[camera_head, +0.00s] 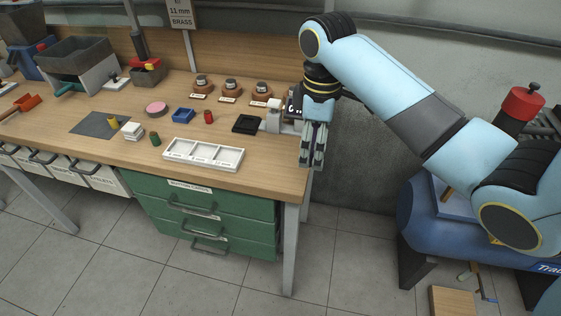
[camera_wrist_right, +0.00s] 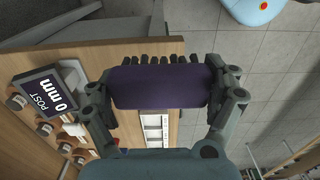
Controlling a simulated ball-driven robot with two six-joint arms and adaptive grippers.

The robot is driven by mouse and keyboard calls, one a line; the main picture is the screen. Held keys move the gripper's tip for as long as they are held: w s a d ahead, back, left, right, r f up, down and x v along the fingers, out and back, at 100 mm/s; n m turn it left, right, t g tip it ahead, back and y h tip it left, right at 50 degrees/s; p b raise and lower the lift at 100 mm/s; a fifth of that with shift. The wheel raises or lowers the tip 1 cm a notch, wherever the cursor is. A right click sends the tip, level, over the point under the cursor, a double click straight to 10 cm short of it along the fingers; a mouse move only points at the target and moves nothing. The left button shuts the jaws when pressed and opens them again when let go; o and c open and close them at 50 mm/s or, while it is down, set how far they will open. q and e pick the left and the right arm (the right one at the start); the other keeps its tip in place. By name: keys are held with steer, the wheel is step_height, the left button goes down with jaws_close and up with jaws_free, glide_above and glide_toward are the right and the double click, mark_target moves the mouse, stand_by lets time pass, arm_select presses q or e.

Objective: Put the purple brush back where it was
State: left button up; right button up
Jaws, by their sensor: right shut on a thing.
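The purple brush (camera_wrist_right: 158,88) is between the fingers of my right gripper (camera_wrist_right: 165,88) in the right wrist view. It has a purple body with a row of dark bristles along its far side. In the head view my right gripper (camera_head: 313,148) points down at the right end of the wooden bench (camera_head: 220,180). It is shut on the brush, whose body is mostly hidden by the fingers there. I cannot tell whether the brush touches the bench. My left gripper is not in view.
A small display reading 0 mm (camera_wrist_right: 50,102) stands close to the gripper, with a grey device (camera_head: 273,118) and black pad (camera_head: 246,124) nearby. A white three-compartment tray (camera_head: 203,165) lies near the front edge. A blue tank (camera_head: 425,215) stands on the floor at right.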

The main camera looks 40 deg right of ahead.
mark_target(279, 168)
steer(key=w, duration=0.1)
steer(key=w+a+f, duration=0.2)
steer(key=w, duration=0.1)
steer(key=shift+a+f, duration=0.1)
steer(key=shift+f, duration=0.1)
steer(key=w, duration=0.1)
steer(key=w+f, duration=0.1)
steer(key=w+a+f, duration=0.1)
steer(key=shift+w+f, duration=0.25)
steer(key=shift+w, duration=0.15)
steer(key=shift+w+f, duration=0.15)
steer(key=shift+f, duration=0.05)
step_height(279, 168, down, 3)
steer(key=shift+a+f+b, duration=0.1)
steer(key=shift+f+b, duration=0.1)
steer(key=shift+b, duration=0.1)
steer(key=shift+f, duration=0.35)
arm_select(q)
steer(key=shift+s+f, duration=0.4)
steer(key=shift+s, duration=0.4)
arm_select(e)
steer(key=o, duration=0.9)
